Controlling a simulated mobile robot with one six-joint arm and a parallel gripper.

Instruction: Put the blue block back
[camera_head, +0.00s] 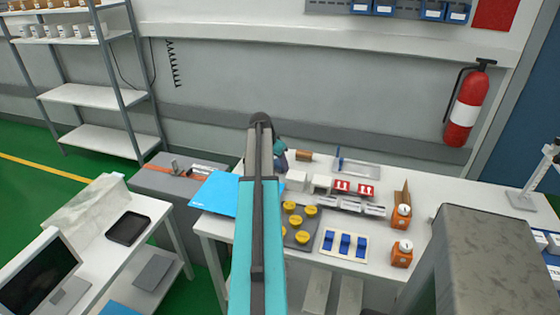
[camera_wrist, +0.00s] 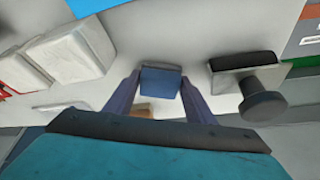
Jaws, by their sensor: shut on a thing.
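My gripper (camera_wrist: 160,92) is shut on a blue block (camera_wrist: 160,81), which sits between the two fingers in the wrist view. The block is held over the white table; I cannot tell whether it touches the surface. In the head view my arm hides most of the gripper, and the held block cannot be made out there. A white holder (camera_head: 322,252) with three blue pieces (camera_head: 345,244) lies on the table, right of my arm and nearer than the gripper.
A dark tray with yellow knobs (camera_head: 292,208) lies left of the holder. White boxes (camera_head: 296,180), red-and-white boxes (camera_head: 365,190) and orange items (camera_head: 401,216) stand around. A black knobbed fixture (camera_wrist: 264,98) is close right of the gripper. A blue sheet (camera_head: 214,194) lies left.

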